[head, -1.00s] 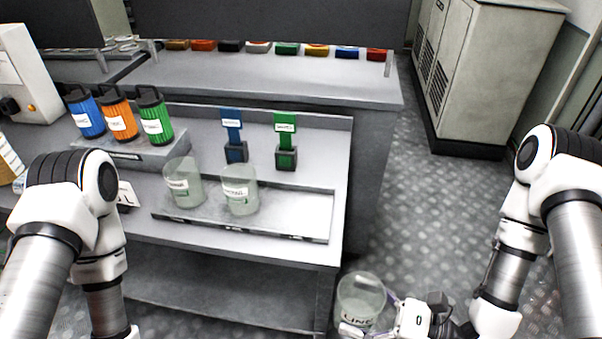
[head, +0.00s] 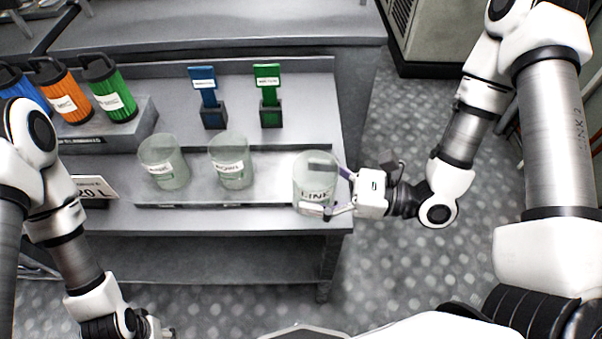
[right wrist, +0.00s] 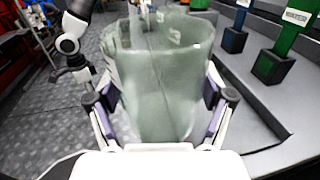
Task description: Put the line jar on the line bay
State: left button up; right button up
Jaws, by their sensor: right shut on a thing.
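The line jar (head: 315,183) is a clear, upright glass jar with a label reading LINE. My right gripper (head: 339,192) is shut on it from the right, and the right wrist view shows the jar (right wrist: 160,85) between both fingers. In the head view the jar overlaps the right end of the low grey tray (head: 272,178) on the bench. I cannot tell whether it touches the tray. No bay label is readable there. My left gripper (head: 145,326) is low at the left bottom edge, its fingers too unclear to read.
Two similar labelled jars (head: 164,163) (head: 231,162) stand on the tray left of the line jar. Behind are a blue-tagged holder (head: 210,100) and a green-tagged holder (head: 269,97). Blue, orange and green canisters (head: 110,92) stand on a block at left. A 20 L sign (head: 94,187) stands in front.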

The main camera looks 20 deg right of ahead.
aim_at(305, 167)
jog(key=w+b, duration=0.1)
jog(key=w, duration=0.1)
jog(key=w+f+b, duration=0.1)
jog(key=w, duration=0.2)
jog(key=shift+w+f+b, duration=0.1)
jog(key=shift+b, duration=0.2)
jog(key=w, duration=0.2)
jog(key=w+p, duration=0.1)
jog(key=shift+w+d, duration=0.35)
jog(key=shift+w, duration=0.15)
notch_tip(305, 167, down, 3)
jog(key=shift+r+b, duration=0.1)
jog(key=shift+b, duration=0.25)
jog(key=shift+w+f, duration=0.15)
jog(key=shift+f, duration=0.15)
pick_arm(q)
notch_tip(305, 167, down, 5)
jog(key=shift+w+r, duration=0.15)
jog(key=shift+r, duration=0.05)
pick_arm(e)
jog(key=o, duration=1.2)
jog(key=shift+f, duration=0.1)
